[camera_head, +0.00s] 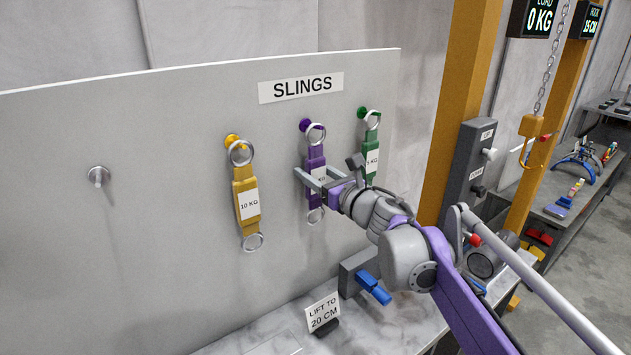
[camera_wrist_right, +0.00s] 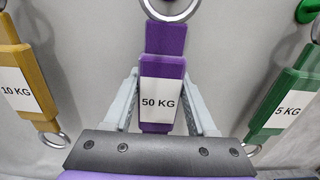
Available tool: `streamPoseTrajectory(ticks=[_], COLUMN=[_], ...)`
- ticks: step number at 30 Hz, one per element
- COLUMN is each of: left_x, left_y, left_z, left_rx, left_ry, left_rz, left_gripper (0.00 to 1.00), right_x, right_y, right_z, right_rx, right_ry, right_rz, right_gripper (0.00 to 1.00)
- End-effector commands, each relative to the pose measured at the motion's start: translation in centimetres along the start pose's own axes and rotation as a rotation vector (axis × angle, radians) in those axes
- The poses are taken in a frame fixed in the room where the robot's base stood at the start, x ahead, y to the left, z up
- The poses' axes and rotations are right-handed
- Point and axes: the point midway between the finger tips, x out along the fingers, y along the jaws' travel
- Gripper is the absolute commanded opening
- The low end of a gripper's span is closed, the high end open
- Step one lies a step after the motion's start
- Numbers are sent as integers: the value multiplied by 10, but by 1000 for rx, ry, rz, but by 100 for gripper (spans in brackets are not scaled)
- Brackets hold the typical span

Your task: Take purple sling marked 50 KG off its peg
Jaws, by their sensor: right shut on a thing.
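The purple sling (camera_head: 316,158) hangs by its upper metal ring from a purple peg (camera_head: 304,125) on the grey board. In the right wrist view its white label on the purple sling (camera_wrist_right: 163,40) reads 50 KG. My right gripper (camera_head: 312,178) is shut on the sling's middle, one finger on each side of the label. In the head view the gripper hides part of the label. The lower ring hangs free below the fingers. The upper ring still appears to be on the peg. My left gripper is not in view.
A yellow 10 KG sling (camera_head: 246,200) hangs to the left and a green 5 KG sling (camera_head: 372,150) close to the right. An empty metal peg (camera_head: 98,176) is at far left. Below stand a "LIFT TO 20 CM" sign (camera_head: 323,312) and a blue-handled device (camera_head: 372,287).

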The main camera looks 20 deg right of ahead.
Motion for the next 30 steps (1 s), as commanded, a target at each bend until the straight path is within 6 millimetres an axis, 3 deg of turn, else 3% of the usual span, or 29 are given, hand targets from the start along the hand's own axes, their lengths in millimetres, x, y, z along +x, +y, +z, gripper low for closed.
streamPoseTrajectory(ticks=[19, 30], left_x=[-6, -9], left_y=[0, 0], left_z=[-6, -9], left_rx=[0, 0], left_ry=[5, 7], left_rz=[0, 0], left_gripper=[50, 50], right_x=[-1, -13], right_y=[0, -1], right_z=[5, 8], right_rx=[0, 1], right_ry=[0, -1], right_rz=[0, -1], right_gripper=[0, 0])
